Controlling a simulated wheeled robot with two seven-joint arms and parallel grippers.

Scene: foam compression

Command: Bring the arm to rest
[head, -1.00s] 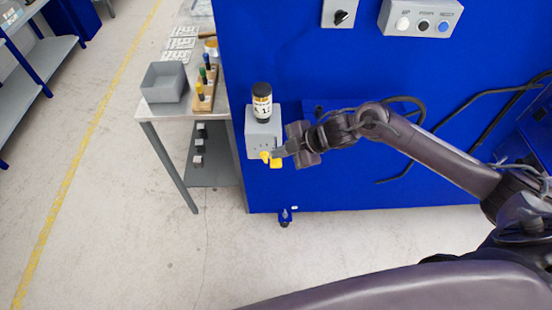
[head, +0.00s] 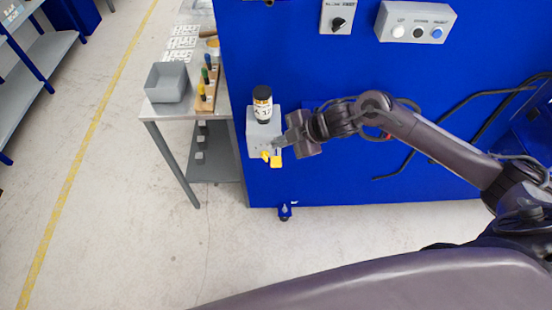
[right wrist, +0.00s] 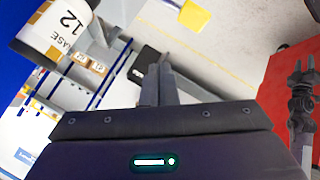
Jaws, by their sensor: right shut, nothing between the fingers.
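My right arm reaches in from the right in the head view. Its gripper (head: 278,143) is shut and empty, in front of or beside the right side of a grey box (head: 257,142) on the blue cabinet's face. Two yellow parts (head: 276,161) show at the box's lower edge, just below the fingertips; I cannot tell whether they touch. In the right wrist view the closed fingers (right wrist: 160,82) point away with nothing between them.
A black-capped jar (head: 262,104) stands on the grey box and shows large in the right wrist view (right wrist: 55,30). The blue cabinet (head: 340,180) carries a button panel (head: 416,22) and dark cables. A metal table (head: 180,110) at left holds a grey bin (head: 168,82) and a tool rack (head: 207,88).

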